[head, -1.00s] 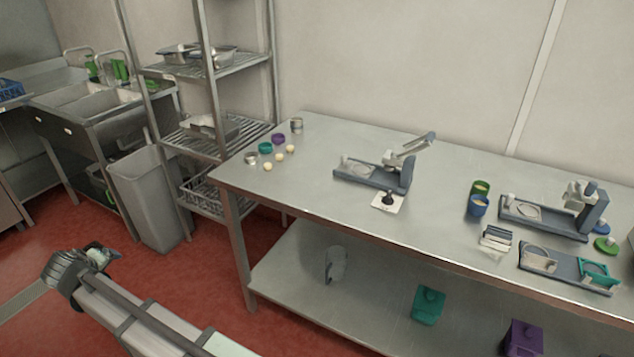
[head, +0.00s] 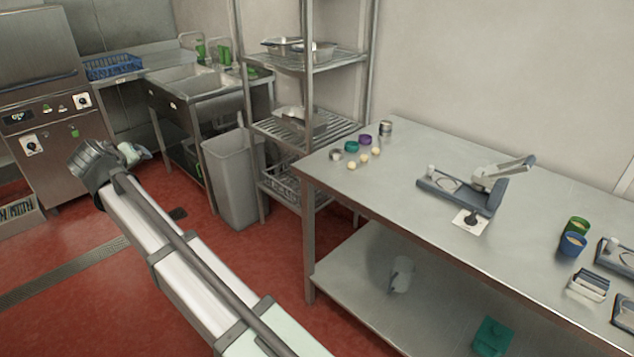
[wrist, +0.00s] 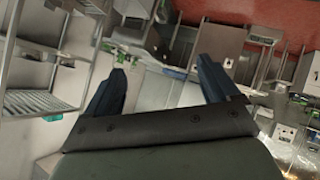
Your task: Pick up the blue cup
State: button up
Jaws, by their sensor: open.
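The blue cup (head: 571,245) stands on the metal table at the right of the head view, just in front of a green cup (head: 578,225). My arm reaches up from the bottom of the head view to the left, over the red floor, far from the cup. In the wrist view my gripper (wrist: 168,82) is open, with two dark fingers spread apart and nothing between them. The blue cup does not show in the wrist view.
The metal table (head: 420,240) carries a grey press-like device (head: 470,185), small coloured lids and pale balls. A wire shelf rack (head: 310,125) and a grey bin (head: 230,170) stand left of it. Open red floor (head: 240,265) lies between my arm and the table.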

jog(key=w+d+f+m+g+h, duration=0.1)
jog(key=w+d, duration=0.4)
jog(key=d, duration=0.5)
jog(key=w+d+f+m+h, duration=0.15)
jog(key=w+d, duration=0.35)
jog(key=d, duration=0.5)
jog(key=w+d+f+m+g+h, duration=0.15)
jog(key=w+d, duration=0.35)
jog(key=d, duration=0.5)
jog(key=w+d+f+m+g, duration=0.1)
jog(key=d+f+m, duration=0.1)
jog(key=d, duration=1.4)
jog(key=w+d+f+m+g, duration=0.1)
jog(key=d+m, duration=0.2)
jog(key=d, duration=1.4)
jog(key=m+h, duration=0.1)
jog(key=m, duration=0.4)
send_near(575, 240)
jog(key=shift+w+a+f+g, duration=0.25)
jog(key=shift+a+f+g, duration=0.15)
jog(key=shift+f, duration=0.3)
jog(key=shift+w+a+x, duration=0.1)
jog(key=shift+x, duration=1.45)
jog(key=shift+w+a+x, duration=0.1)
jog(key=shift+x, duration=1.5)
jog(key=shift+c, duration=0.2)
